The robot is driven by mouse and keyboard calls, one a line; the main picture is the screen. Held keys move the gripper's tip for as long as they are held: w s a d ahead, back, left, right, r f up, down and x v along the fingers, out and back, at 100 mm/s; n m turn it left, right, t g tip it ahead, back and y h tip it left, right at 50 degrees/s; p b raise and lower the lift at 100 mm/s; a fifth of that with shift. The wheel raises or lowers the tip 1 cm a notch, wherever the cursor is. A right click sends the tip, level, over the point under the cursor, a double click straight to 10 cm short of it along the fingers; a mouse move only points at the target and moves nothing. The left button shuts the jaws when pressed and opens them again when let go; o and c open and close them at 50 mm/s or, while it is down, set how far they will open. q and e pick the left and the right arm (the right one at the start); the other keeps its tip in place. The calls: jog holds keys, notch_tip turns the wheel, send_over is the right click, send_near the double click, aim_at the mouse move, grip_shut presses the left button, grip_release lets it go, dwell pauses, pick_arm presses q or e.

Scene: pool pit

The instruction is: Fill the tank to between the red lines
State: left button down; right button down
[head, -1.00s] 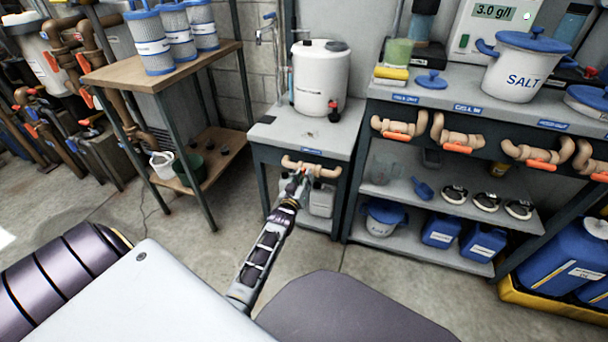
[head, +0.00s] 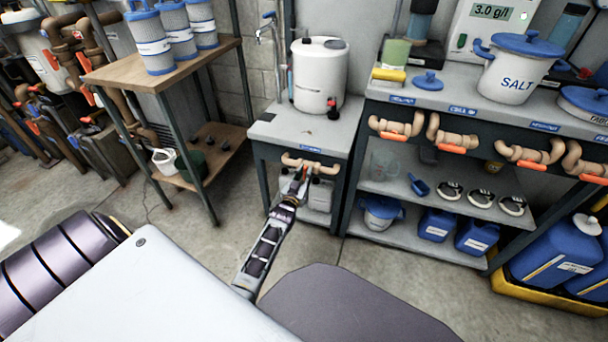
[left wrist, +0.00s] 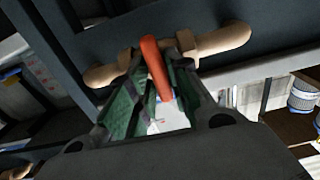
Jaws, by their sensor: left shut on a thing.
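The white tank (head: 320,76) stands on a small grey bench, with a dark lid knob and a red-and-black fitting (head: 332,104) low on its front. I cannot make out red level lines or the water level from here. Below the bench top, a beige pipe valve (head: 326,168) runs across the front; it also shows in the left wrist view (left wrist: 215,43). My left gripper (head: 302,178) is shut on its orange-red handle (left wrist: 152,58), which sits between the green finger pads and points crosswise to the pipe. My right gripper is not in view.
A tap (head: 267,28) on a pipe stands left of the tank. The right bench (head: 475,115) carries a SALT pot (head: 512,72) and several similar orange-handled valves. A wooden shelf (head: 150,70) with filters stands left. Floor (head: 215,235) between is clear.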

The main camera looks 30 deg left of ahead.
pick_arm(q)
jog(key=c, duration=1.4)
grip_release()
jog(key=shift+c, duration=0.2)
jog(key=shift+s, duration=0.1)
jog(key=v, duration=0.7)
jog(key=shift+s, duration=0.15)
jog(key=shift+d+f, duration=0.1)
